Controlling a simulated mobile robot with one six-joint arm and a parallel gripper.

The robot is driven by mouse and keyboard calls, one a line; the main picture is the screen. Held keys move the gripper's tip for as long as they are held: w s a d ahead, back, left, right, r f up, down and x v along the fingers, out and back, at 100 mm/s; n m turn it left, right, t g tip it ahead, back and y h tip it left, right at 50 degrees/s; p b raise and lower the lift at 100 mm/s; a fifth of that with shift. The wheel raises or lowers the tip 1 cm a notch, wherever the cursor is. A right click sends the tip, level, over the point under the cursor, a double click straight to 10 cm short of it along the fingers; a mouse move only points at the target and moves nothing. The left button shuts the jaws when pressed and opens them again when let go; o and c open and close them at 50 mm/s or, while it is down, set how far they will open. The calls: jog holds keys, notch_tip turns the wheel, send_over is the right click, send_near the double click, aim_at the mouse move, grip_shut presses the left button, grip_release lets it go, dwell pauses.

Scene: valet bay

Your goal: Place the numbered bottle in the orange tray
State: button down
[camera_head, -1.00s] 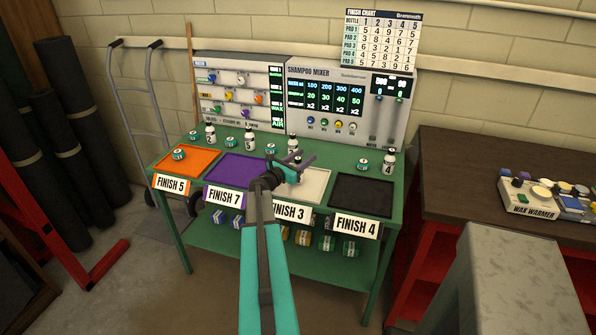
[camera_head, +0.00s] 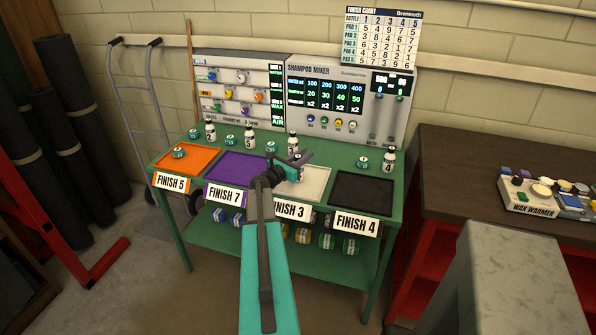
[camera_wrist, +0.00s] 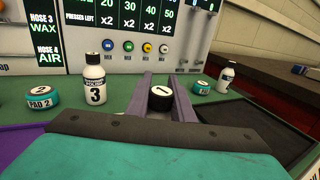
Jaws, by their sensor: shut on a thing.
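My gripper (camera_head: 301,158) is over the back of the white tray. In the wrist view its two fingers (camera_wrist: 161,92) are shut on a dark-capped bottle marked 1 (camera_wrist: 161,98). Mostly its top shows; its body is hidden, and I cannot tell whether it touches the surface below. The orange tray (camera_head: 203,162), labelled FINISH 5, is at the bench's left end. A teal pad (camera_head: 178,153) lies in it. White bottles 2 (camera_head: 210,133), 5 (camera_head: 249,140), 3 (camera_wrist: 94,82) and 4 (camera_head: 389,162) stand along the back.
The purple tray (camera_head: 237,168) lies between the orange tray and the white tray (camera_head: 316,186); a black tray (camera_head: 362,194) is at the right. Teal pads, including pad 2 (camera_wrist: 40,97), sit among the bottles. The shampoo mixer (camera_head: 345,105) rises behind. A finish chart (camera_head: 382,38) hangs above.

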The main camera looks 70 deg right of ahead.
jog(key=shift+r, duration=0.1)
jog(key=s+a+r+b, duration=0.2)
jog(key=a, duration=0.5)
jog(key=s+a+r+b, duration=0.2)
jog(key=s+a, duration=0.1)
jog(key=a, duration=0.5)
jog(key=shift+s+r+b, duration=0.25)
jog(key=shift+r+b, duration=0.15)
dwell(0.3)
dwell(0.7)
